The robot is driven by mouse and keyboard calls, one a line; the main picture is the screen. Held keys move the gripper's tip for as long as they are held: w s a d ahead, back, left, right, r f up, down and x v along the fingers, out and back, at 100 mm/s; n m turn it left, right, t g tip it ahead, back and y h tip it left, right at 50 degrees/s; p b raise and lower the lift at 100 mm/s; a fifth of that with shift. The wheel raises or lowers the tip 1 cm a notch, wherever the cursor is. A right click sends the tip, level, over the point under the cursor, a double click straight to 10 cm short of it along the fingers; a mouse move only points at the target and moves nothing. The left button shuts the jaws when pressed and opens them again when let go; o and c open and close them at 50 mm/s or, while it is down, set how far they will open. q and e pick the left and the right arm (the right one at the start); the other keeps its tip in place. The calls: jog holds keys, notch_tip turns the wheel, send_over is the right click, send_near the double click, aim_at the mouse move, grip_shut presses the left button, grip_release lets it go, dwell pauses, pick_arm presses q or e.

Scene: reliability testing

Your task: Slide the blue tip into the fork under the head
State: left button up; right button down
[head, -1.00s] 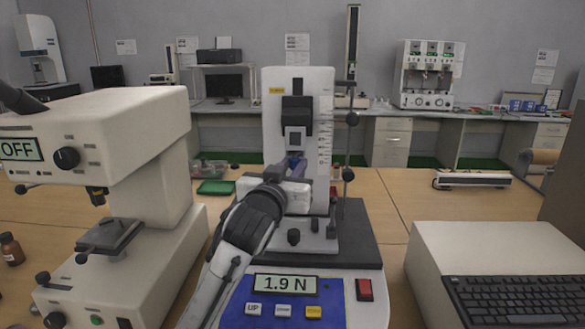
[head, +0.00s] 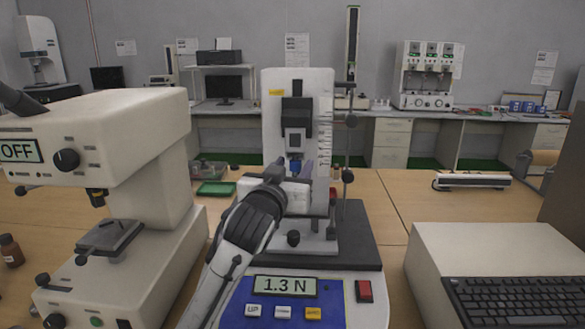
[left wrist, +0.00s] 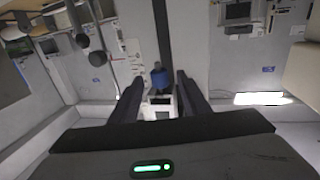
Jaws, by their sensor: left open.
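The tester's dark head (head: 296,117) is on the white column at the centre of the head view. A pale square fork (head: 295,139) hangs under it. The blue tip (head: 295,166) is upright just below the fork, apparently at its lower end; how deeply it sits in the fork I cannot tell. My left gripper (head: 291,170) is open, with one finger on each side of the tip. In the left wrist view the blue tip (left wrist: 158,77) shows beyond and between the spread fingers, beside a pale square part. My right gripper is not in view.
The tester's display (head: 285,286) reads 1.3 N. A white instrument (head: 150,120) marked OFF stands close on the left. A beige case (head: 490,250) with a black keyboard is on the right. A green tray (head: 216,188) lies behind, left of the column.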

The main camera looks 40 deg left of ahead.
pick_arm(q)
jog(key=shift+s, duration=0.15)
jog(key=b+v, duration=0.1)
jog(key=v, duration=0.9)
